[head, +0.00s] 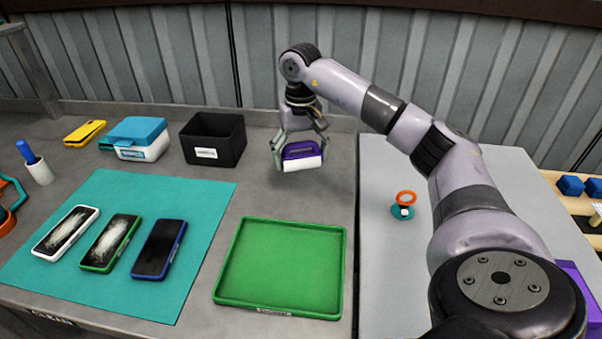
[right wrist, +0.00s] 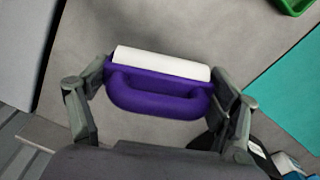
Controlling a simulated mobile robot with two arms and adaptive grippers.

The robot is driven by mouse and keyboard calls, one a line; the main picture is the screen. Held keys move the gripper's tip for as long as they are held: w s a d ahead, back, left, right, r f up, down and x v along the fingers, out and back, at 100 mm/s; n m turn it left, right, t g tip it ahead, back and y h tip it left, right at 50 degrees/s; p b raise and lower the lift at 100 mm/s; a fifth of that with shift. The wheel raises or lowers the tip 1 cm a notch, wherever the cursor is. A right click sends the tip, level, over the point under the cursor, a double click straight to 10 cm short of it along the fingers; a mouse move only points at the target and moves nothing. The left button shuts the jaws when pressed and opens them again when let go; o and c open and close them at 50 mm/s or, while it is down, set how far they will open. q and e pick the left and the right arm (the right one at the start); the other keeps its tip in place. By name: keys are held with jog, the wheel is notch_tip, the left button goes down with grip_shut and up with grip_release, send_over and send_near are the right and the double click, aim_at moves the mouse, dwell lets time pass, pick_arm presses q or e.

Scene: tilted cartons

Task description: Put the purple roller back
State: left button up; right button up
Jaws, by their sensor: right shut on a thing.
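The purple roller (head: 301,156) has a purple handle and a white roll along its lower side. My right gripper (head: 299,150) is shut on it near the back of the grey bench, to the right of the black bin. In the right wrist view the roller (right wrist: 160,95) sits between the two fingers of my right gripper (right wrist: 158,100), one at each end. The grey bench surface shows beneath it; I cannot tell whether it touches. My left gripper is not in view.
A black bin (head: 212,140) with a label stands left of the roller. A green tray (head: 345,270) lies in front. Several phones, including a blue-edged one (head: 159,250), lie on a teal mat (head: 205,190). An orange ring-topped item (head: 405,198) stands on the light surface at right.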

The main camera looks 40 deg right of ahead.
aim_at(300, 142)
jog(key=shift+f, duration=2.6)
jog(key=shift+f, duration=0.15)
jog(key=o, duration=1)
jog(key=shift+o, duration=0.2)
notch_tip(300, 142, up, 12)
jog(key=shift+r, duration=0.2)
